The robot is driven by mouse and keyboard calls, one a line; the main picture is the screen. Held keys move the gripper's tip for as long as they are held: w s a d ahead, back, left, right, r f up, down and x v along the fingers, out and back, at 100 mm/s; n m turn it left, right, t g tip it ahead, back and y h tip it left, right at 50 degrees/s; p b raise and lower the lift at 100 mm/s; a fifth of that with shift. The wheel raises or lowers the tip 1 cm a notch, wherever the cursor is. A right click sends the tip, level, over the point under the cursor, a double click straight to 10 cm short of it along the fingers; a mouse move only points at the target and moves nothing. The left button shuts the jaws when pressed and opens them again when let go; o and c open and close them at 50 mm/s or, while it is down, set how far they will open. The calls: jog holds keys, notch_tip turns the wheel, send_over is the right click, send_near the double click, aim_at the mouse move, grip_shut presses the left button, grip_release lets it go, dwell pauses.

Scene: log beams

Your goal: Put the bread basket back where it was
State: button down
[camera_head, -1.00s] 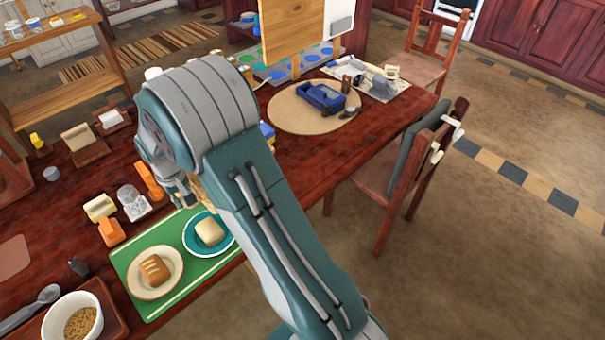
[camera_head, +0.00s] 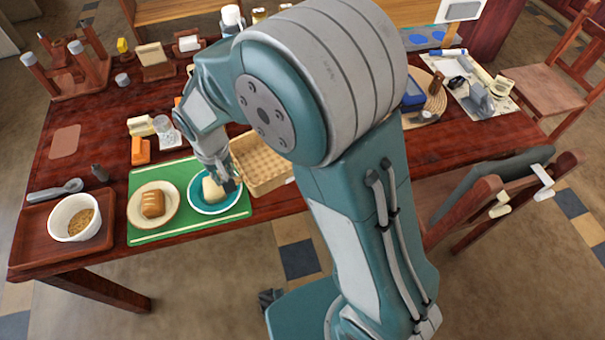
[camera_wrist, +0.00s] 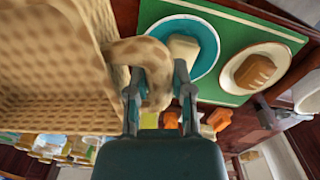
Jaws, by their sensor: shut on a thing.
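The bread basket (camera_head: 263,168) is a tan woven basket just right of the teal plate (camera_head: 222,207) in the head view, partly hidden by my arm. My gripper (camera_head: 229,181) is at its left side. In the wrist view the basket (camera_wrist: 50,60) fills the left, and my gripper (camera_wrist: 159,88) is shut on its looped handle (camera_wrist: 140,52). The basket looks empty in the part I see. I cannot tell whether its underside touches the table.
The green mat (camera_head: 140,225) holds the teal plate with a pale bread piece and a cream plate (camera_head: 136,213) with a brown loaf (camera_head: 153,204). A white bowl (camera_head: 62,222) stands left. A glass (camera_head: 162,126) and orange block (camera_head: 140,151) stand behind the mat.

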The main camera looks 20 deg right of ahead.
jog(key=s+a+n, duration=0.1)
jog(key=s+a, duration=0.5)
jog(key=s, duration=0.1)
jog(key=w+d+f, duration=0.2)
jog(key=d+f, duration=0.1)
jog(key=d, duration=0.1)
jog(key=w+d+f, duration=0.2)
jog(key=d+f, duration=0.1)
jog(key=d, duration=0.1)
jog(key=w+d+f, duration=0.3)
jog(key=d, duration=0.1)
jog(key=shift+w+d+f, duration=0.1)
jog(key=shift+d+f, duration=0.25)
jog(key=shift+d, duration=0.05)
jog(key=shift+a+f, duration=0.2)
jog(key=shift+f, duration=0.45)
jog(key=shift+a+f, duration=0.15)
jog(key=shift+f, duration=0.45)
jog(key=c, duration=0.5)
grip_release()
jog(key=shift+d, duration=0.15)
